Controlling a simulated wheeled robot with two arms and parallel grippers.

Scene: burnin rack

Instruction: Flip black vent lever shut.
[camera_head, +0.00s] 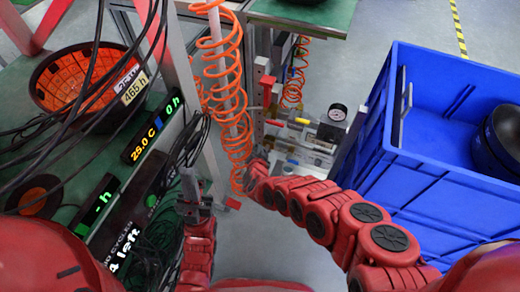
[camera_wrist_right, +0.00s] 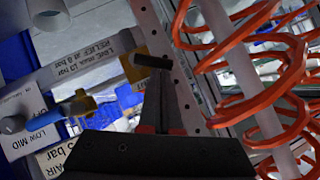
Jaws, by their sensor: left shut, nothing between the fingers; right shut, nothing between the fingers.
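In the right wrist view a short black bar (camera_wrist_right: 152,62), which looks like the black vent lever, lies roughly level in front of a yellowish tag (camera_wrist_right: 138,66). My right gripper (camera_wrist_right: 163,78) is shut and empty, its fingertips just below the bar; I cannot tell if they touch it. In the head view the right arm reaches to the pipework behind the orange coil, its fingertips hidden, and I cannot pick out the black lever there. My left gripper (camera_head: 190,183) is shut and empty, upright beside the rack shelf at lower left.
Orange coiled hoses (camera_head: 222,85) hang close to the right gripper. A pressure gauge (camera_head: 337,112) and valves stand behind. An orange-lined bowl (camera_head: 75,80), cables and displays (camera_head: 153,128) fill the left.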

